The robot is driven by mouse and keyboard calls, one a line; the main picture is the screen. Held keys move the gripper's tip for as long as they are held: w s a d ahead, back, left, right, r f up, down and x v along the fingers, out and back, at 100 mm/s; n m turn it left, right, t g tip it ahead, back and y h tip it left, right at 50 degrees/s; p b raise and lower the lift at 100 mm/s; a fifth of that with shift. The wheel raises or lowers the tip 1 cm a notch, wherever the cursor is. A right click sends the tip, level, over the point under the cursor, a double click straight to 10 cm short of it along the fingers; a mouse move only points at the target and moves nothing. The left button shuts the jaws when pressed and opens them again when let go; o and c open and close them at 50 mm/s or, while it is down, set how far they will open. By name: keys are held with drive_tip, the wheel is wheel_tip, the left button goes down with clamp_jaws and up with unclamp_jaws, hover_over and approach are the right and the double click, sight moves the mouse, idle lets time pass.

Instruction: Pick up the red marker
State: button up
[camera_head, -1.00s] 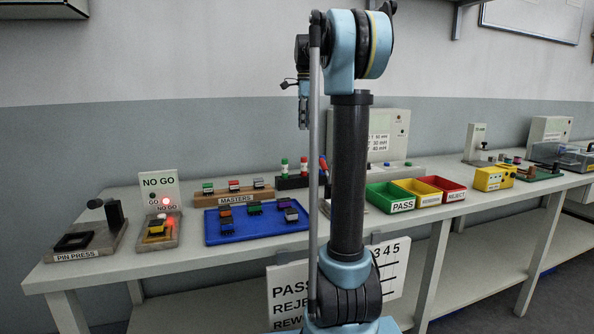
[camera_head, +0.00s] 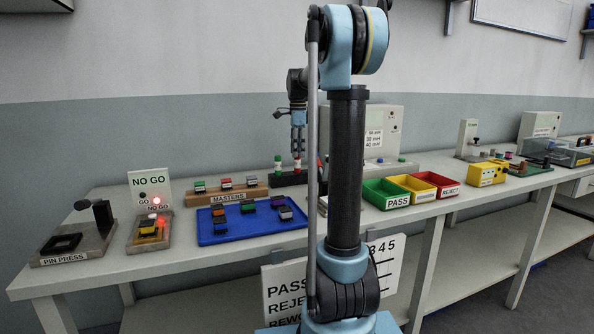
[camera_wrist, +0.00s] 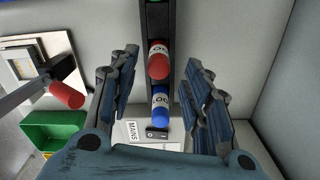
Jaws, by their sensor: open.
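The red marker (camera_wrist: 158,62) stands in a black rack, its red end toward the wrist camera and its pale lettered body partly showing. It also shows in the head view (camera_head: 297,164) below my fingers. My gripper (camera_wrist: 162,80) is open and empty, one finger on each side of the rack line. The red marker and the blue marker (camera_wrist: 160,106) lie between the fingers in the wrist view, with no visible contact. In the head view my gripper (camera_head: 298,146) points down above the rack (camera_head: 288,179). A green-topped marker (camera_head: 277,163) stands left of the red one.
A grey rod with a red end (camera_wrist: 66,95) juts in at the wrist view's left. A green PASS bin (camera_head: 386,198) and a tester (camera_head: 390,126) stand right of the rack. A blue tray (camera_head: 215,235) of connectors lies in front of it. My arm hides part of the bench.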

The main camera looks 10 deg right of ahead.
sight(297, 161)
drive_tip(key=shift+a+f, duration=0.1)
drive_tip(key=shift+f, duration=2.55)
clamp_jaws()
